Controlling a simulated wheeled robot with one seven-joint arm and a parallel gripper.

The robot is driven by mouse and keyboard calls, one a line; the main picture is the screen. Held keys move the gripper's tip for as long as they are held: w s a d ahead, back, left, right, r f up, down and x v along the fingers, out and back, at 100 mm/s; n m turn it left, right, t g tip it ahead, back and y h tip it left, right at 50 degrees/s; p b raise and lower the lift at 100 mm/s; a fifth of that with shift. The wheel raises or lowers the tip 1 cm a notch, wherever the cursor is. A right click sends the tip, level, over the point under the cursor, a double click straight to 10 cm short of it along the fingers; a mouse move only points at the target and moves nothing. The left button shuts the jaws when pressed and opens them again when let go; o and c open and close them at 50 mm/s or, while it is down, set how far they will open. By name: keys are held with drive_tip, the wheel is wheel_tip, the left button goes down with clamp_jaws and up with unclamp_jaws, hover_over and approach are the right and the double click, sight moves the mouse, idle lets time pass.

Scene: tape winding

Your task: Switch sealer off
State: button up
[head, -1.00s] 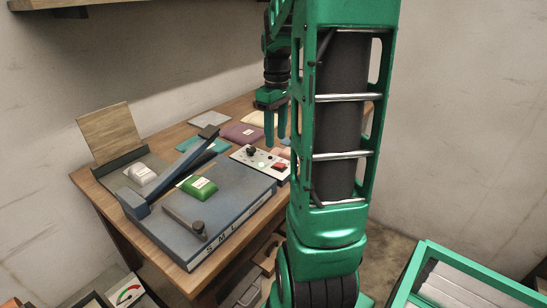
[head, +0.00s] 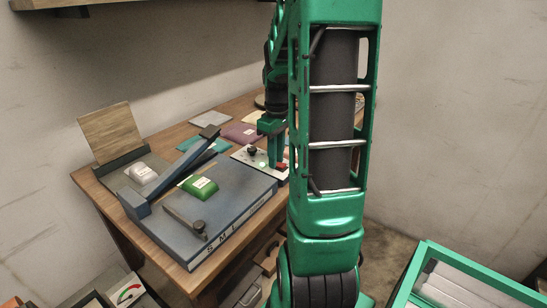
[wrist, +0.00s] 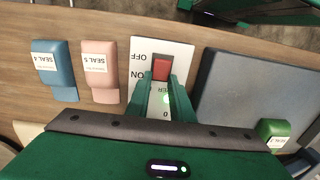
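The white control panel (head: 240,153) stands on the table beside the blue-grey press. It carries a black knob (head: 252,150), a green lamp that looks lit and a red switch (head: 282,166). In the wrist view the red switch (wrist: 161,68) sits by the printed words OFF and ON, and the green lamp (wrist: 165,98) shows between my fingers. My gripper (wrist: 164,82) points down at the panel, its two fingers apart with a narrow gap and nothing held. The fingertips are close to the red switch; I cannot tell whether they touch it. My gripper also shows in the head view (head: 274,160).
The press (head: 235,205) with its raised blue lever arm (head: 180,170) lies left of the panel, a green pouch (head: 199,186) on it. A blue pouch (wrist: 56,70) and a pink pouch (wrist: 99,70) lie near the panel in the wrist view. A wooden board (head: 110,132) stands at the back.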

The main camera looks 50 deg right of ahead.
clamp_jaws()
drive_tip(key=shift+s+r+t, duration=0.1)
drive_tip(key=shift+s+t, duration=0.3)
drive_tip(key=shift+t, duration=0.5)
drive_tip(key=shift+s+t, duration=0.2)
drive_tip(key=shift+t, duration=0.6)
drive_tip(key=shift+s+t, duration=0.2)
drive_tip(key=shift+t, duration=0.6)
drive_tip(key=o, duration=0.6)
unclamp_jaws()
drive_tip(key=shift+r, duration=0.1)
